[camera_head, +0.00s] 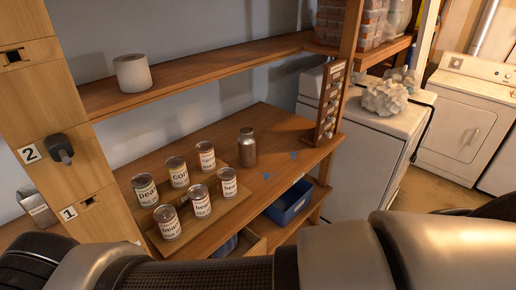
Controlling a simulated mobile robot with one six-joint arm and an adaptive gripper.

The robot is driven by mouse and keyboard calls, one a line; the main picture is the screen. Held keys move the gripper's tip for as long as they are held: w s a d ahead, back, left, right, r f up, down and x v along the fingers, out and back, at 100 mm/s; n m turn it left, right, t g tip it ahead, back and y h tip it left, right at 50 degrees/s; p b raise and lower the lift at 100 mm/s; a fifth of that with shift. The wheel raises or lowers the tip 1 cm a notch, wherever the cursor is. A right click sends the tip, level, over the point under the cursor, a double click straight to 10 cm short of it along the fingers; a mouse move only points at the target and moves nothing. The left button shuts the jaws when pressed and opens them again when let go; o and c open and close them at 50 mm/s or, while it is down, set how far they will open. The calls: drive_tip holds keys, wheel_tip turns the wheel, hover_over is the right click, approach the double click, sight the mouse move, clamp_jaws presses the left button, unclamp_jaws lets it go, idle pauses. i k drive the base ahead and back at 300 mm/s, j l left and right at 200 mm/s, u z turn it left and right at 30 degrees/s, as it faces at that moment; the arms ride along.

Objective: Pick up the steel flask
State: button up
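The steel flask (247,148) stands upright on the wooden workbench (275,125), to the right of several labelled cans. It is brownish-grey and metallic, with a narrower neck and cap at the top. Nothing covers it in this view. My arm's links cross the bottom of the picture, in front of the bench. My gripper's fingers do not show, so I cannot tell where they are relative to the flask.
Several cans (178,172) stand close on the flask's left, on a wooden board. A small wooden rack (328,105) stands to its right. A shelf with a paper roll (132,73) runs above. A blue bin (289,203) sits below. White appliances (467,125) stand at right.

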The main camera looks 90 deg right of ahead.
sight(246, 142)
drive_tip(key=z, duration=2.85)
drive_tip(key=i+l+u, duration=0.75)
drive_tip(key=i+l, duration=0.1)
drive_tip(key=i, duration=0.05)
